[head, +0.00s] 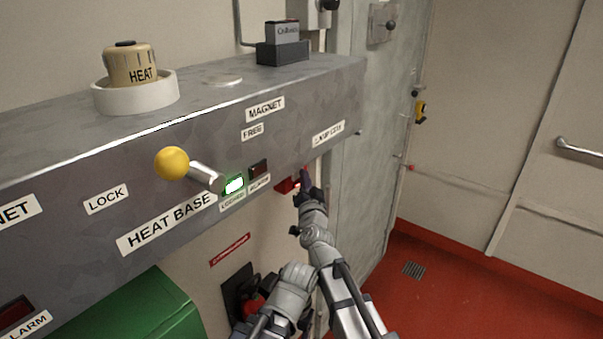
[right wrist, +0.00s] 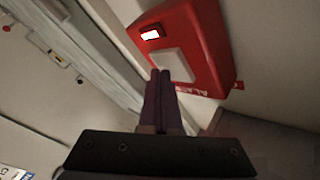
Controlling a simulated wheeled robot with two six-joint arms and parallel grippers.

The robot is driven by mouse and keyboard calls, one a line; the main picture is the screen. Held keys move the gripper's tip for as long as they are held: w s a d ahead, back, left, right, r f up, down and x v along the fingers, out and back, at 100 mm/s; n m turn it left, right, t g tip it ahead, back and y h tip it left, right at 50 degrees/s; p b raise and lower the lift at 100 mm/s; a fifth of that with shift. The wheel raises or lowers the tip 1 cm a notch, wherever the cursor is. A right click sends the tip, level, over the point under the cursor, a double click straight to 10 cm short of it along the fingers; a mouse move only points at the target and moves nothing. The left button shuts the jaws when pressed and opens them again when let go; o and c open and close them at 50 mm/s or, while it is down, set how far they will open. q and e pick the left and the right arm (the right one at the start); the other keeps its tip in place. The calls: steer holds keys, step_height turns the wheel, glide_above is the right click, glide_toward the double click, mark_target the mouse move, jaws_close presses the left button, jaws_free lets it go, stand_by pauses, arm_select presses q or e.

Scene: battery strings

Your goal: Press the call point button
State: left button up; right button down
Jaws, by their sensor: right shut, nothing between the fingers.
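The call point is a red box (right wrist: 205,45) on the wall with a pale square plate (right wrist: 172,65) on its face and a small lit white window (right wrist: 150,34). In the head view only a bit of the red box (head: 285,186) shows, below the grey shelf and partly hidden by my right arm. My right gripper (right wrist: 160,72) is shut and empty. Its fingertips are at the lower left edge of the pale plate in the right wrist view; I cannot tell whether they touch it. The right gripper (head: 305,178) also shows in the head view. My left gripper is not seen.
The grey shelf (head: 80,225) carries a yellow-knobbed lever (head: 172,163), a lit green button (head: 234,185) and a HEAT knob (head: 132,65). A green box (head: 135,312) and a black and red wall fitting (head: 240,290) are below. Red floor (head: 450,290) is open at right.

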steer(key=shift+w+a, duration=0.15)
steer(key=shift+a, duration=0.3)
steer(key=shift+s+d, duration=0.75)
steer(key=shift+d, duration=0.25)
steer(key=shift+s+d, duration=0.45)
steer(key=shift+d, duration=0.3)
steer(key=shift+s+d, duration=0.5)
steer(key=shift+d, duration=0.2)
steer(key=shift+s+d, duration=0.45)
steer(key=shift+d, duration=0.3)
steer(key=shift+f, duration=0.1)
